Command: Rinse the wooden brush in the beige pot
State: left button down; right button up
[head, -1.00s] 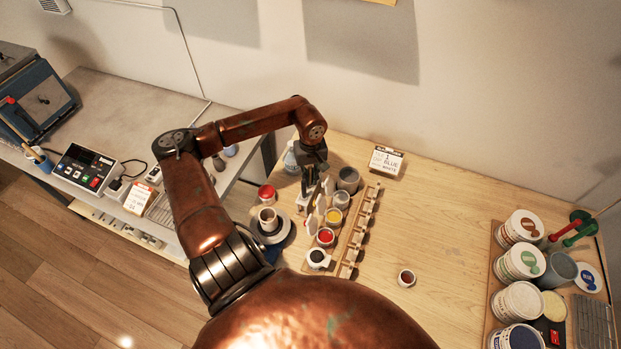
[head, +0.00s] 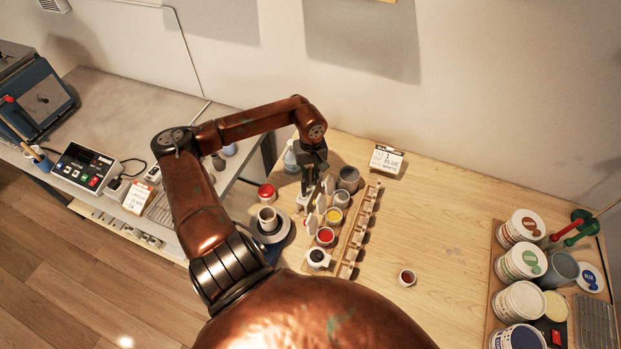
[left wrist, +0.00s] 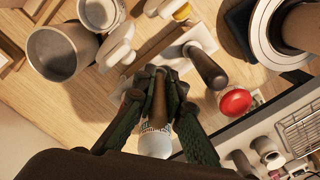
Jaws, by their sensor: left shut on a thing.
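My left gripper (head: 308,190) points down among the pots at the back left of the wooden table. In the left wrist view its fingers (left wrist: 158,105) are shut around a dark brown wooden handle (left wrist: 158,90), which I take to be the brush; its bristles are not clearly seen. A grey-beige pot (head: 348,178), open at the top, stands just right of the gripper; it also shows in the left wrist view (left wrist: 60,52). A tan cup (head: 268,216) stands on a round stand to the left. I cannot tell for sure which is the beige pot. My right gripper is out of view.
Red (head: 326,236) and yellow (head: 334,215) paint pots and a wooden rack (head: 359,235) crowd the gripper. A clear bottle (head: 291,158) is behind. The table's middle is mostly clear; tubs (head: 521,262) stand right.

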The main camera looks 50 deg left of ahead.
pick_arm(q)
jog(key=shift+f, duration=0.1)
jog(key=c, duration=1.9)
grip_release()
notch_tip(320, 180, up, 11)
jog(key=shift+r, duration=0.5)
